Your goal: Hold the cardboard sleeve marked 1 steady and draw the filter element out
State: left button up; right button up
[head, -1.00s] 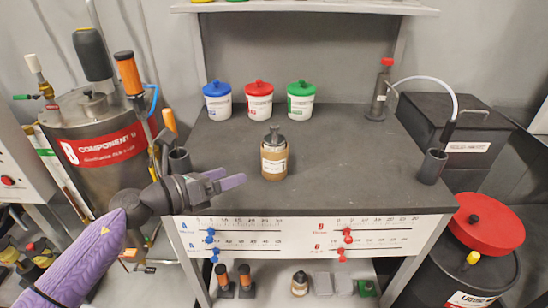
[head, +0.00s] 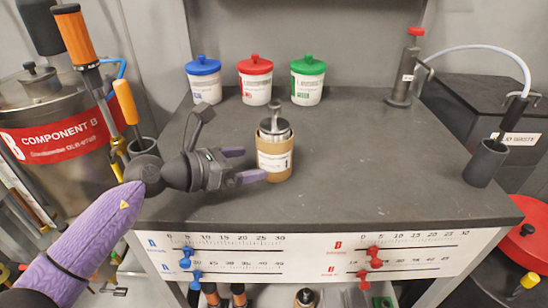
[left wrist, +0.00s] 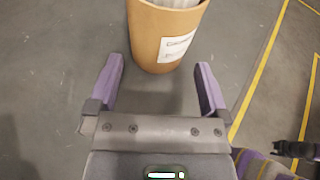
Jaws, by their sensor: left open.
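The cardboard sleeve (head: 274,172) stands upright on the dark worktop, a white label marked 1 on its front. The grey metallic filter element (head: 275,130) sticks up out of its top, with a narrow neck; its lower part is hidden inside the sleeve. My left gripper (head: 248,164) is open and empty just left of the sleeve, its purple fingers pointing at it. In the left wrist view the sleeve (left wrist: 158,45) is ahead of the fingertips, roughly between their lines, with a gap before it. My right gripper does not show in the head view.
Tubs with blue (head: 203,80), red (head: 255,80) and green (head: 308,80) lids stand at the back. A grey bottle with a red cap (head: 405,70) and a dark cup (head: 485,163) are to the right. The worktop (head: 390,165) right of the sleeve is clear.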

aim_at(259, 162)
pick_arm(q)
jog(key=b+x, duration=0.2)
jog(key=x, duration=0.3)
jog(key=shift+w+d+f, duration=0.1)
jog(key=shift+f, duration=0.2)
jog(key=shift+w+d, duration=0.15)
jog(key=shift+d, duration=0.05)
jog(key=c, duration=0.4)
jog(key=shift+o, duration=0.8)
jog(key=c, duration=0.8)
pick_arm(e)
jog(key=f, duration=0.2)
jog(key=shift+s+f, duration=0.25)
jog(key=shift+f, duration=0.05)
pick_arm(q)
jog(key=shift+o, duration=0.2)
